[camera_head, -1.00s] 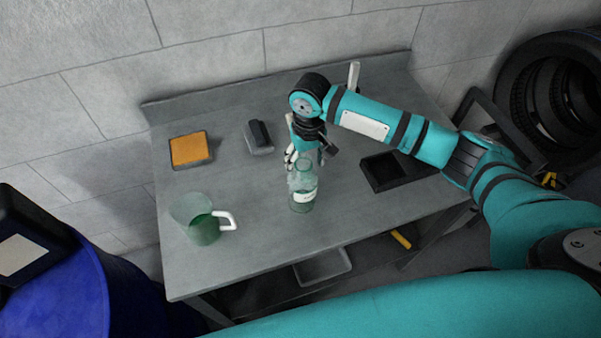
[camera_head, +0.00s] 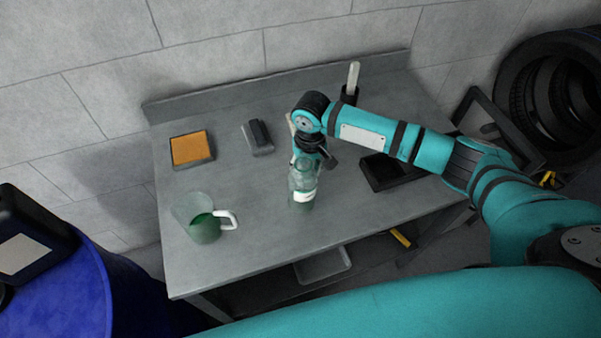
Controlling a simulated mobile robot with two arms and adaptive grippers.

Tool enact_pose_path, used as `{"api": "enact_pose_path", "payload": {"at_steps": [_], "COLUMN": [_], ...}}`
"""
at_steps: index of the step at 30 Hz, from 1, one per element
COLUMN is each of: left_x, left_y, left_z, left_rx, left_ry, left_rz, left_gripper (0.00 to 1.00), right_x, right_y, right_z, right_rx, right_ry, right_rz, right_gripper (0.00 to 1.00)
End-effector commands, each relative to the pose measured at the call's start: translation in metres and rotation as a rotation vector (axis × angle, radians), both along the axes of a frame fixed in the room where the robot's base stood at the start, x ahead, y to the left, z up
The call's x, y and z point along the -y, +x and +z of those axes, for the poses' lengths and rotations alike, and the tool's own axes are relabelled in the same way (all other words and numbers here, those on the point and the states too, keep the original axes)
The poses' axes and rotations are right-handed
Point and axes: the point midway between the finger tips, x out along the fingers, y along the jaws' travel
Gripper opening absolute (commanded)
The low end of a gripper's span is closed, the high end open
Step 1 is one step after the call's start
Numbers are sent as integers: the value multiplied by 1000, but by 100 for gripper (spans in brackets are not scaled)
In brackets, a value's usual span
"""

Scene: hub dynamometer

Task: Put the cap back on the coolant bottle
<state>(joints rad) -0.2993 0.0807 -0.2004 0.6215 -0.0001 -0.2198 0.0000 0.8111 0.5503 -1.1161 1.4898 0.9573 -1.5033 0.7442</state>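The clear coolant bottle (camera_head: 303,188), with a white label and a greenish tint, stands upright near the middle of the grey workbench (camera_head: 255,255). My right gripper (camera_head: 306,158) is at the bottle's neck, just behind or above it. Its fingers are mostly hidden by the bottle and the wrist, so I cannot tell whether they are open or shut, or touching the bottle. I cannot make out the cap. My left gripper is not in view.
A green-tinted jug (camera_head: 203,227) with a white handle stands front left. An orange sponge-like block (camera_head: 191,149), a dark brush-like block (camera_head: 258,137) and a black tray (camera_head: 383,171) lie around. A black holder (camera_head: 350,95) with a pale stick stands at the back.

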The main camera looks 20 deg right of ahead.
Motion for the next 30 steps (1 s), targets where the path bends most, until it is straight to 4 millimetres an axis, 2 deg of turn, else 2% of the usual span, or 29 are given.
{"api": "enact_pose_path", "payload": {"at_steps": [8,14,20,30], "left_x": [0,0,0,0], "left_y": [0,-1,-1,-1], "left_z": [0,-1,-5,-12], "left_rx": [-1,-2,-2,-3], "left_ry": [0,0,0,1], "left_rz": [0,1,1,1], "left_gripper": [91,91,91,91], "right_x": [0,0,0,-1], "right_y": [0,1,1,1], "right_z": [1,13,44,120], "right_rx": [0,3,3,6], "right_ry": [0,1,1,2], "right_rz": [0,-1,0,1], "right_gripper": [25,25,25,25]}}
